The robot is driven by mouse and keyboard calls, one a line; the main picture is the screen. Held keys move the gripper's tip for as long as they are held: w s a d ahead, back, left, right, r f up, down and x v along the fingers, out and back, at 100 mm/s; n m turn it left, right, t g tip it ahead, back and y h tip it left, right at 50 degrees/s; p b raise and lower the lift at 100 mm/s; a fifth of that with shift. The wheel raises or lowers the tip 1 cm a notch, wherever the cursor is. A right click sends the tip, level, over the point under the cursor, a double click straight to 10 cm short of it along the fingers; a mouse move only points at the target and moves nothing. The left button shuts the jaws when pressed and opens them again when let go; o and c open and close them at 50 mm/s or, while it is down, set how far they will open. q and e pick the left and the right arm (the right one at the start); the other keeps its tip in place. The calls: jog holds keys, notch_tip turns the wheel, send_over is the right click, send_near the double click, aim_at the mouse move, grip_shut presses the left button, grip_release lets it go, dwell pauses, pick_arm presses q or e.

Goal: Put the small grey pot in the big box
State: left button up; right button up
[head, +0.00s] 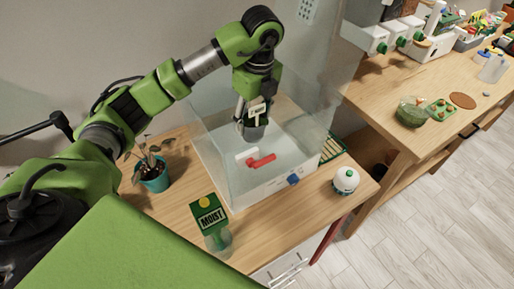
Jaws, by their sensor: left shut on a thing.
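My left gripper (256,106) points down and is shut on the small grey pot (254,130). The pot hangs upright over the big box (241,201), and a small pale tag or label shows at its top. The big box has clear walls and a white base and stands on the wooden table. A red item (262,161) and a white item (246,153) lie inside it. A gap between the pot and the box floor seems to show, but its height is hard to tell. My right gripper is not in view.
A teal pot with a plant (155,178) stands left of the box. A green "MOIST" card (209,217), a clear cup (218,239) and a white round bottle (345,181) stand near the front. A slatted green tray (332,147) lies right of the box. Another table (400,95) holds several items.

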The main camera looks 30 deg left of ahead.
aim_at(253, 134)
pick_arm(q)
jog(key=shift+w+a+f+p, duration=0.1)
jog(key=shift+w+f+p, duration=0.15)
jog(key=shift+f, duration=0.3)
jog(key=shift+w+f+p, duration=0.1)
jog(key=shift+w+f, duration=0.15)
jog(key=shift+f, duration=0.25)
jog(key=shift+s+f+p, duration=0.25)
jog(key=shift+s+f, duration=0.05)
jog(key=shift+f, duration=0.3)
jog(key=shift+s+f+p, duration=0.2)
jog(key=shift+s+f, duration=0.05)
jog(key=shift+f, duration=1.15)
jog(key=f+p, duration=0.1)
jog(key=f, duration=0.2)
jog(key=shift+w+f, duration=0.2)
jog(key=shift+f, duration=0.2)
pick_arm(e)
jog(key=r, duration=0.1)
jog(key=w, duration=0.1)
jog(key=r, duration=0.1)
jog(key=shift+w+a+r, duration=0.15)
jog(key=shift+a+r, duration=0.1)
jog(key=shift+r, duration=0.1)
pick_arm(q)
jog(key=o, duration=1.2)
jog(key=shift+o, duration=0.2)
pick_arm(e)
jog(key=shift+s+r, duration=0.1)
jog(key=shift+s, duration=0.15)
